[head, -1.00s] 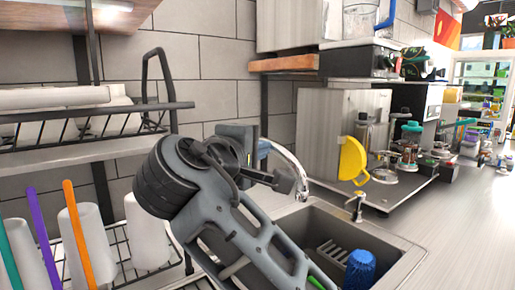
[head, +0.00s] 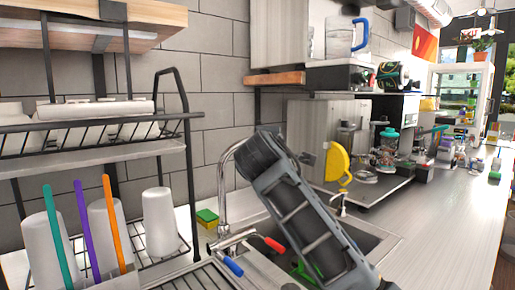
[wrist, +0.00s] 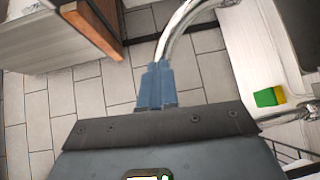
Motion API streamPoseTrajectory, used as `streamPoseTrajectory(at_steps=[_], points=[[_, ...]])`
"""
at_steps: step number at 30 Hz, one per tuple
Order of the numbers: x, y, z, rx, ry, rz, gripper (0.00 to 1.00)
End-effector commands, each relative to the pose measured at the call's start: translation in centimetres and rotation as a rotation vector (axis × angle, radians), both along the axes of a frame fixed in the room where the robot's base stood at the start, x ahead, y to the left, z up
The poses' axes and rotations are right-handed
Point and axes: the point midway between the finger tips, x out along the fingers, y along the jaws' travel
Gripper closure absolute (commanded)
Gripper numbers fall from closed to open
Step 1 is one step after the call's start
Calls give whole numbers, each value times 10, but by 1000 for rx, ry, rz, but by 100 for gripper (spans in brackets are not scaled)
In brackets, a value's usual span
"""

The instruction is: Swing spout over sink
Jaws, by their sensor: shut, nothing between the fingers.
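The chrome spout (head: 224,178) rises behind the near-left side of the sink (head: 364,238) and bends right. My arm hides its far end in the head view, so I cannot tell where it ends. In the wrist view the curved spout (wrist: 181,27) passes just beyond my gripper's blue fingertips (wrist: 157,80). The fingers are together and empty. I cannot tell whether they touch the spout. My arm crosses over the sink in the head view, and the fingers are hidden there. The faucet has a red handle (head: 274,244) and a blue handle (head: 232,266).
A green-yellow sponge (head: 207,217) lies behind the faucet. A wire rack with cups (head: 159,222) and coloured straws stands at left. A small tap (head: 342,204) and a yellow round item (head: 337,163) are beyond the sink.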

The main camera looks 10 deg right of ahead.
Motion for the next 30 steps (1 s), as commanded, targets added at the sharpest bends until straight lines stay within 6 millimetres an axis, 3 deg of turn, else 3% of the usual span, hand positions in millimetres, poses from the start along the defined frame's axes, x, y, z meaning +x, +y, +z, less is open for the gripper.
streamPoseTrajectory(at_steps=[10, 30], points=[[14, -6, 0, 0, 0, 0, 100], [16, -8, 5, 1, -6, -1, 100]])
